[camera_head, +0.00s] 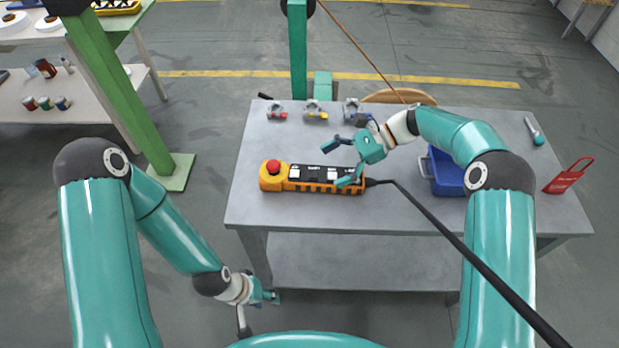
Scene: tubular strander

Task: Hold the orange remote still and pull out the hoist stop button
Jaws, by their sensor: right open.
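The orange remote (300,186) lies lengthwise on the grey table, with black keys along its top and a black cable leaving its right end. The red hoist stop button (273,166) sits on the remote's left end; whether it is pressed in is too small to tell. My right gripper (341,163) is open at the remote's right end. One finger is beyond the far side and the other appears over the right end; contact is unclear. My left gripper (268,296) hangs low in front of the table, apart from the remote; its fingers are unclear.
The grey table (410,215) carries several small clamp-like parts (315,112) at the back, a blue bin (447,172), a red tag-like item (568,177) and a teal-handled tool (534,131). A green post (130,100) stands left. The black cable (450,235) crosses the front right.

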